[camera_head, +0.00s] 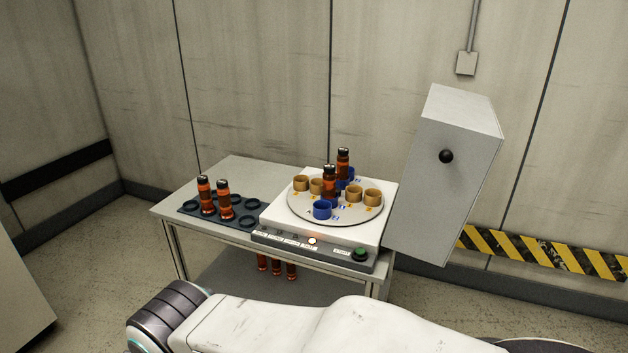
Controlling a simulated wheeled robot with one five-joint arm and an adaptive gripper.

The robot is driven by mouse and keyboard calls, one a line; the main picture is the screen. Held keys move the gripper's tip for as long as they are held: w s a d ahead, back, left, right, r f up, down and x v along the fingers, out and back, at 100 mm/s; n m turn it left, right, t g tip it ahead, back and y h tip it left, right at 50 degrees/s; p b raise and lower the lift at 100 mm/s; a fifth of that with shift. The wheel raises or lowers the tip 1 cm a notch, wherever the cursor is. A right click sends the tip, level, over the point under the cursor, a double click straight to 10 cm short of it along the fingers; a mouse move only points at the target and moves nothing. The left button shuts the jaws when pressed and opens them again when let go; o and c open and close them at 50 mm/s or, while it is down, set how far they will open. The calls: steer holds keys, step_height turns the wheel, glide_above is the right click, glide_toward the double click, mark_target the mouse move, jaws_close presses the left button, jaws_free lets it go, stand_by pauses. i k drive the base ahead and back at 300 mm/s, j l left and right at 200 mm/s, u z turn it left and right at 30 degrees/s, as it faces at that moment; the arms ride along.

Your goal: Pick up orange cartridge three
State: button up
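Two orange cartridges with black-and-white caps stand upright in the dark rack (190,212) on the left of the table: a left cartridge (206,196) and a right cartridge (223,201). Two more stand on the round plate of the white machine, a front cartridge (329,184) and a back cartridge (343,163). Lower parts of three orange cartridges (276,267) show below the tabletop edge, their tops hidden. I cannot read which cartridge is number three. My white arm crosses the bottom of the view; my gripper is not in view.
The white machine (372,240) has tan cups (372,197) and blue cups (322,209) on its plate. Its large grey lid (440,190) stands raised on the right. The table (240,166) is clear at back left. A wall is behind.

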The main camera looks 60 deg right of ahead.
mark_target(328, 175)
steer(key=z, duration=3)
